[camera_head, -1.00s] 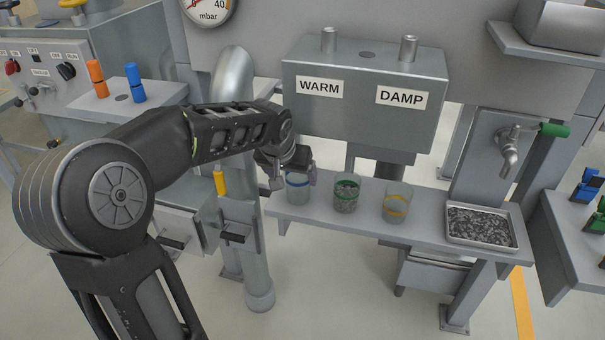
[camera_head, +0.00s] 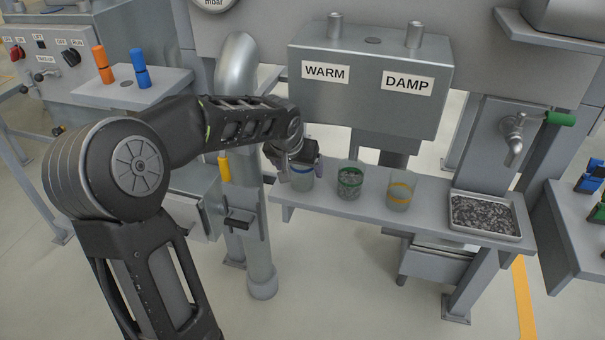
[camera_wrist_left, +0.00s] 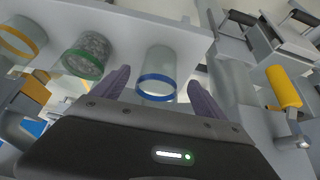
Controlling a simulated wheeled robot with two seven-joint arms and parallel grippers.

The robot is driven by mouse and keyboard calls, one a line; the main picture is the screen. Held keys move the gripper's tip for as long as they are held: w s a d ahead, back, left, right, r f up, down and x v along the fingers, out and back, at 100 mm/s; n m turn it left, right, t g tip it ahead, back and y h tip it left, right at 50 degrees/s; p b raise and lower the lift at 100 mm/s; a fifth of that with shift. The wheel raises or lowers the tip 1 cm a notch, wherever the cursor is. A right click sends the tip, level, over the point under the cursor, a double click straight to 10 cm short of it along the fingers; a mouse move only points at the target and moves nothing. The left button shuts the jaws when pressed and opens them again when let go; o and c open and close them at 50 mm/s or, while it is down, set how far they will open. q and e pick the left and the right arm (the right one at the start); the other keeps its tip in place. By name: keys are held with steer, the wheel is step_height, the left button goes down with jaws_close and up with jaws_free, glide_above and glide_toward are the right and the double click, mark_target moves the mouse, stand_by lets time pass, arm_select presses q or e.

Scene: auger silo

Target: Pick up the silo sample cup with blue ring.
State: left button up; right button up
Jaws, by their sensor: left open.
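The silo sample cup with blue ring (camera_head: 301,180) stands on the shelf at its left end, partly hidden behind my left gripper in the head view. In the left wrist view the blue-ringed cup (camera_wrist_left: 157,74) is clear-walled and lies between the two fingers. My left gripper (camera_head: 301,166) is open, with one finger on each side of the cup; the left wrist view also shows the gripper (camera_wrist_left: 160,90). My right gripper is not in view.
A green-ringed cup (camera_head: 350,182) with grey grains and a yellow-ringed cup (camera_head: 400,190) stand to the right on the same shelf (camera_head: 330,208). A tray of grains (camera_head: 484,216) is at the shelf's right end. A yellow handle (camera_head: 224,169) is left of the shelf.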

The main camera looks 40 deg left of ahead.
mark_target(301, 173)
arm_select(q)
steer(key=x, duration=0.4)
steer(key=shift+w, duration=0.1)
stand_by(0.4)
steer(key=c, duration=1.4)
steer(key=shift+r, duration=0.15)
steer(key=shift+c, duration=0.2)
steer(key=shift+r, duration=0.6)
step_height(301, 173, up, 2)
steer(key=shift+r, duration=0.1)
steer(key=s+d, duration=0.3)
steer(key=s, duration=0.5)
steer(key=s+d, duration=0.3)
steer(key=s, duration=0.6)
